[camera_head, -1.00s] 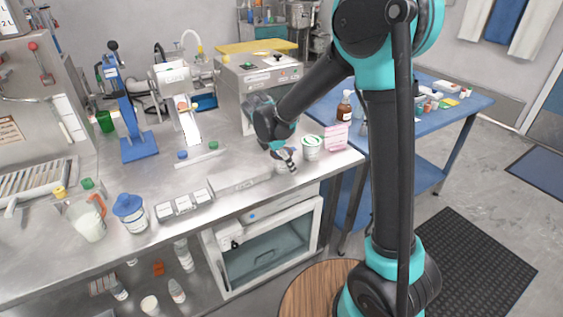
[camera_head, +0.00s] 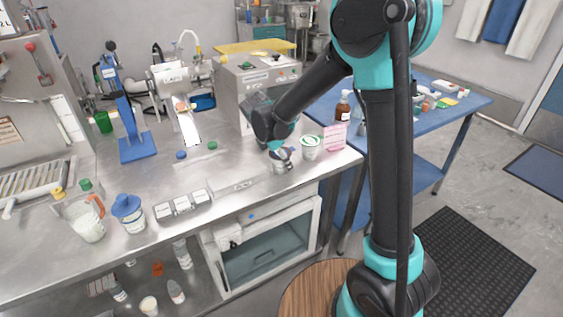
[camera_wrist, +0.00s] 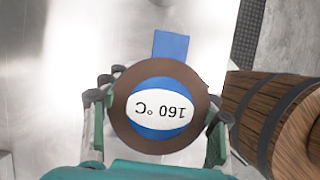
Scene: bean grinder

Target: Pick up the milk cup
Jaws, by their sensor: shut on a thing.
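My gripper (camera_head: 281,152) is at the front edge of the steel bench, its fingers pointing down around a small grey cup, which I take for the milk cup (camera_head: 281,166). In the wrist view, my gripper (camera_wrist: 157,130) has a finger on each side of the round cup (camera_wrist: 124,130). It shows a brown rim and a blue-and-white middle reading 160 °C. The gripper is shut on it. The cup looks upright. Whether its base touches the bench cannot be told.
A white cup with a green lid (camera_head: 310,147) stands close on the right, with a pink box (camera_head: 335,136) beyond. A flat steel piece (camera_head: 240,186) lies left of the gripper. In the wrist view, a banded wooden thing (camera_wrist: 245,110) is close on the right.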

